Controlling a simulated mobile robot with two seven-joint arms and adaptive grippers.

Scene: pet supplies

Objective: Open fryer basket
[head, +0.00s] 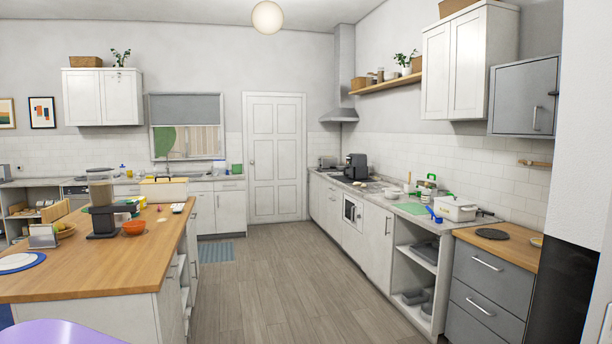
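A black boxy appliance (356,166), which looks like the fryer, stands far off on the right-hand counter (378,198), near the range hood. It is small in the head view, and I cannot make out its basket or whether that is open. Neither of my grippers shows in the head view.
A wooden-topped island (85,262) with an orange bowl (134,228) fills the left. A purple rounded thing (65,333) is at the lower left. The wood floor (275,290) between island and right-hand counter is clear. A white lidded pot (458,208) stands nearer on that counter.

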